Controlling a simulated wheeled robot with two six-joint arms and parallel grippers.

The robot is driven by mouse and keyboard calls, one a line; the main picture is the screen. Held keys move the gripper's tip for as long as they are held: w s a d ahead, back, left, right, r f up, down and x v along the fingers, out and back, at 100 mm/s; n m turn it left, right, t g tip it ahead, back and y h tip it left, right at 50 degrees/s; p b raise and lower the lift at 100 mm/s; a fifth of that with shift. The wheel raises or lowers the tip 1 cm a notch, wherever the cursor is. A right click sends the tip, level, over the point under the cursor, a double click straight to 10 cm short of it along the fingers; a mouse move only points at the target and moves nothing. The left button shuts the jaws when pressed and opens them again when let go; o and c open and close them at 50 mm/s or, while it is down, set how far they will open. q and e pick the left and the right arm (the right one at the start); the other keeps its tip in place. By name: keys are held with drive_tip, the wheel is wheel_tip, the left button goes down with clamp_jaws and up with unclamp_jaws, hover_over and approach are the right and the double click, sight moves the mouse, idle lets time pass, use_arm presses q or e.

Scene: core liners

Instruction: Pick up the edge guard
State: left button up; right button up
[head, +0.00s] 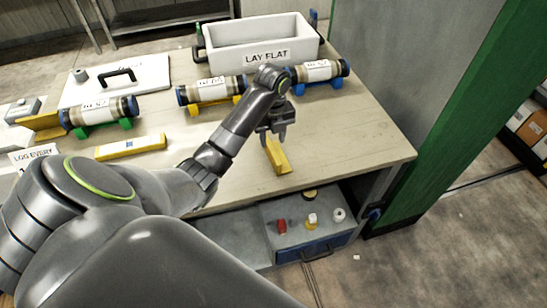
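A yellow angled edge guard (278,158) lies on the light wooden table near its front edge, right of the middle. My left gripper (273,137) points down at the far end of this guard. Its two fingers look apart, with the guard's far end just below or between them; I cannot tell whether they touch it. A similar yellow angled piece (42,126) stands at the left, beside a core liner. My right gripper is not in view.
Core liners (104,111), (212,90), (319,71) rest on green, yellow and blue cradles. A white bin (262,55) labelled "LAY FLAT" stands behind. A yellow bar (130,147) lies left. An open drawer (312,236) is below. The table's right side is clear.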

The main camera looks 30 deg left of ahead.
sight(270, 147)
use_arm(q)
drive_tip(key=shift+a+f+b, duration=0.2)
drive_tip(key=shift+f+b, duration=0.7)
drive_tip(key=shift+b, duration=0.05)
drive_tip(key=shift+a+f+b, duration=0.2)
drive_tip(key=shift+f+b, duration=0.65)
drive_tip(key=shift+b, duration=0.05)
drive_tip(key=shift+f+p, duration=0.4)
drive_tip(key=shift+p, duration=0.1)
drive_tip(key=shift+f, duration=0.35)
clamp_jaws()
